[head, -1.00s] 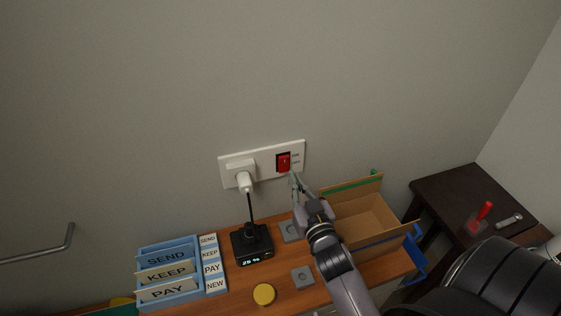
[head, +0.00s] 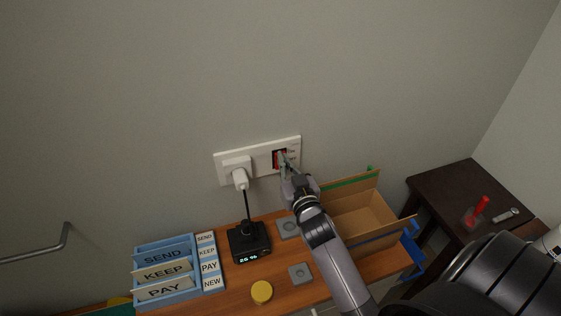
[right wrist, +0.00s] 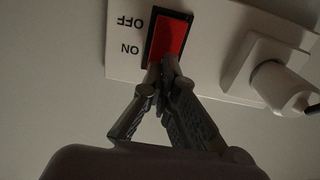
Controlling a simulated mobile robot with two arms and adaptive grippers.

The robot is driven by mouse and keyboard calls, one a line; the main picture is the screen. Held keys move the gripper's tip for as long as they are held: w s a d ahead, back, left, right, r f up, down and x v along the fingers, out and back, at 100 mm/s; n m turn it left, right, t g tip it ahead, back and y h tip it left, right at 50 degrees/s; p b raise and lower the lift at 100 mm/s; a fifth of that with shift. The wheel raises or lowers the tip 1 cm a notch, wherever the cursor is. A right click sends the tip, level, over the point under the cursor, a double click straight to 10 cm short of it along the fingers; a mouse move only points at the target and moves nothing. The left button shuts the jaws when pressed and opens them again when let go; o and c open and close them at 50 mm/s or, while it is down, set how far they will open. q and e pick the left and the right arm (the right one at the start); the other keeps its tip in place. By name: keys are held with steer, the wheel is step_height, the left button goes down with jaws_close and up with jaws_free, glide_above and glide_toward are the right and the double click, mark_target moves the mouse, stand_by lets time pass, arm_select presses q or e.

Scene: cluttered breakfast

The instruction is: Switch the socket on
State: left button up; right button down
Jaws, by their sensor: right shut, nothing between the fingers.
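The white socket plate (head: 257,159) is on the wall, with a red rocker switch (head: 277,158) in a black frame at its right end. The switch also shows in the right wrist view (right wrist: 169,38), with the words ON and OFF printed beside it, upside down in that view. A white plug (head: 239,177) sits in the socket. My right gripper (head: 283,158) is shut and empty. Its fingertips (right wrist: 162,62) are at the ON-side edge of the switch and seem to touch it; they hide part of it. My left gripper is not in view.
Below stand a black device (head: 249,241) with a lit display, a blue letter holder (head: 165,290), a yellow round lid (head: 262,292) and an open cardboard box (head: 363,221). A dark side table (head: 447,190) is at the right. The wall above the plate is clear.

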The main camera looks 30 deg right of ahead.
steer(key=shift+w, duration=0.25)
steer(key=p+v, duration=0.1)
steer(key=v, duration=1)
steer(key=shift+s, duration=0.2)
stand_by(0.5)
